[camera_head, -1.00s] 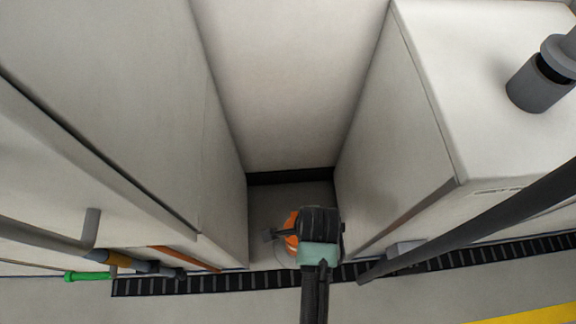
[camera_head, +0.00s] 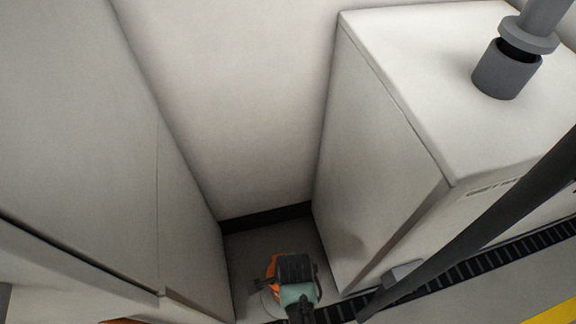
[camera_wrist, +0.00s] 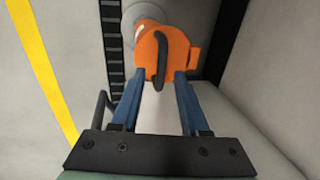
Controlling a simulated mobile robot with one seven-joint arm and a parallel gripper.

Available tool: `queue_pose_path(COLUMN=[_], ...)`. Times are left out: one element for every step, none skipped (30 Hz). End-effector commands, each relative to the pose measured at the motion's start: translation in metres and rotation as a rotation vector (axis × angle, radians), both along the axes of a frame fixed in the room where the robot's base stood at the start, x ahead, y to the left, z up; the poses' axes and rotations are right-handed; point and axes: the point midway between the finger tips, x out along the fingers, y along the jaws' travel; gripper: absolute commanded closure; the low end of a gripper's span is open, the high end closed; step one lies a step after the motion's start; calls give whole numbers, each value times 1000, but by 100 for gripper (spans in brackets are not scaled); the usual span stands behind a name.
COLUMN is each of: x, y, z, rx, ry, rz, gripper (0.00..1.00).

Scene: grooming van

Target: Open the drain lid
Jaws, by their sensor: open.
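An orange piece (camera_wrist: 172,52) with a dark curved handle (camera_wrist: 160,62) stands at a pale round disc (camera_wrist: 140,12) on the floor; I take it for the drain lid. Whether it is shut flat on its seat is not clear. In the head view the orange piece (camera_head: 271,268) sits low in the gap between two white units, partly hidden by my wrist. My gripper (camera_wrist: 158,80) is open and empty in the wrist view. Its two blue fingers point toward the orange piece, with the handle between their tips in the picture. Contact cannot be told.
A white cabinet (camera_head: 400,140) with a grey pipe fitting (camera_head: 508,70) on top stands at the right. A tall white unit (camera_head: 100,150) is at the left, and a wall closes the gap. A black slotted strip (camera_head: 480,262) and a yellow floor line (camera_wrist: 40,70) run along the floor.

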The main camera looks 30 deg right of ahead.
Motion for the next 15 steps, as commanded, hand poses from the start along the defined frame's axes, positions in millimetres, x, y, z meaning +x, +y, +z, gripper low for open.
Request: queue_pose_path(x=[0, 0, 0, 0, 0, 0, 0, 0, 0, 0, 0, 0, 0, 0, 0], y=[0, 0, 0, 0, 0, 0, 0, 0, 0, 0, 0, 0, 0, 0, 0], z=[0, 0, 0, 0, 0, 0, 0, 0, 0, 0, 0, 0, 0, 0, 0], rx=[0, 0, 0, 0, 0, 0, 0, 0, 0, 0, 0, 0, 0, 0, 0], ry=[0, -1, -1, -1, -1, -1, -1, -1, -1, -1, -1, -1, -1, -1, 0], rz=[0, 0, 0, 0, 0, 0, 0, 0, 0, 0, 0, 0, 0, 0, 0], gripper=[55, 55, 55, 55, 55, 55, 61, 66, 73, 79, 84, 91, 97, 100, 100])
